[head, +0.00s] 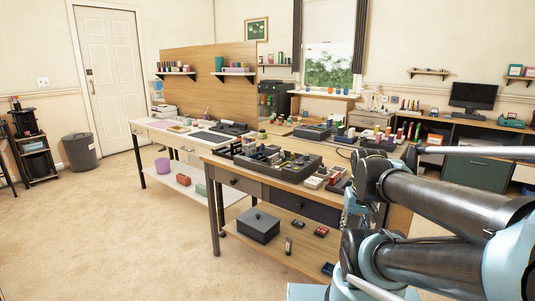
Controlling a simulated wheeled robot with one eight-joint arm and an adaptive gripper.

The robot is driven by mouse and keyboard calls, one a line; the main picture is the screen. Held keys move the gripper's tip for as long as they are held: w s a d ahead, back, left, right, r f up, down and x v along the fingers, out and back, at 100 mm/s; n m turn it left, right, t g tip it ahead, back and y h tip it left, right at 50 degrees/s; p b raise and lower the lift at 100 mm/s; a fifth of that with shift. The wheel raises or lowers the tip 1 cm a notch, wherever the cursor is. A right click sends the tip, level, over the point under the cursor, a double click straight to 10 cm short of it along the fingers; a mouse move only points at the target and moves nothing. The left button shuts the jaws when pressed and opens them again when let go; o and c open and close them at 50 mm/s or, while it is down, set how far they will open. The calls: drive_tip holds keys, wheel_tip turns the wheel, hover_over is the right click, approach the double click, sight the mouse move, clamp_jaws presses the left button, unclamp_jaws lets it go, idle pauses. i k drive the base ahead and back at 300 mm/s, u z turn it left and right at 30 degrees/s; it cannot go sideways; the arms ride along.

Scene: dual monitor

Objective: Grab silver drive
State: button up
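I cannot pick out the silver drive for certain at this size. A wooden worktable (290,182) in the middle holds a dark divided tray (236,161) with several small parts in it. On its lower shelf (272,259) a small dark and greyish item (288,245) stands by a grey lidded box (258,226); I cannot tell what it is. A small red item (321,231) and a small blue one (327,268) also lie on that shelf. My arm fills the right side, and I make out no fingertips of my gripper.
A white table (165,137) stands behind left, with a purple bin (162,165) on its lower shelf. A desk with a monitor (470,96) is at the back right. A grey trash can (80,152) stands by the door. The carpet at front left is clear.

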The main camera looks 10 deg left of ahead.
sight(251, 148)
drive_tip(key=z, duration=2.7)
drive_tip(key=k, duration=1.4)
drive_tip(key=u, duration=2.2)
drive_tip(key=i, duration=0.35)
drive_tip(key=u, duration=0.2)
